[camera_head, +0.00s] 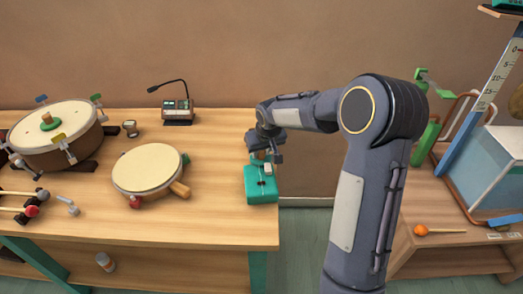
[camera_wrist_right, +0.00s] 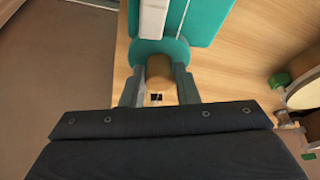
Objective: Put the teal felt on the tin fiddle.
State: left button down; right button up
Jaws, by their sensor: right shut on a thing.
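The tin fiddle appears to be the teal box (camera_head: 261,192) with a dark hole, lying at the right end of the table; in the right wrist view its teal body (camera_wrist_right: 207,18) shows with a pale neck-like strip. My right gripper (camera_head: 262,156) is just behind the box. In the right wrist view the gripper (camera_wrist_right: 159,88) is shut on a brown cylindrical knob (camera_wrist_right: 160,70). A round teal disc, apparently the teal felt (camera_wrist_right: 146,48), shows beneath this knob, close to the box. I cannot tell whether they touch. My left gripper is out of view.
A large drum (camera_head: 75,112) with a green knobbed disc (camera_head: 49,121) stands at left. A smaller drum (camera_head: 147,168) lies mid-table, and a device with a bent lamp (camera_head: 178,112) stands behind. Mallets lie at front left. A lower bench (camera_head: 440,252) stands right, across a gap.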

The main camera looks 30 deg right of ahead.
jog(key=o, duration=1)
jog(key=shift+c, duration=0.2)
jog(key=shift+r, duration=0.1)
jog(key=d+p+v, duration=0.1)
jog(key=v, duration=1)
jog(key=s+a+f+y, duration=0.1)
jog(key=s+a, duration=0.4)
jog(key=s, duration=0.4)
jog(key=s+a+t+y, duration=0.15)
jog(key=s+a, duration=0.25)
jog(key=s, duration=0.5)
jog(key=s+a+f+y, duration=0.1)
jog(key=s+a+y, duration=0.1)
jog(key=s+a, duration=0.5)
jog(key=w+p+v, duration=0.1)
jog(key=p+v, duration=0.5)
jog(key=shift+r, duration=0.55)
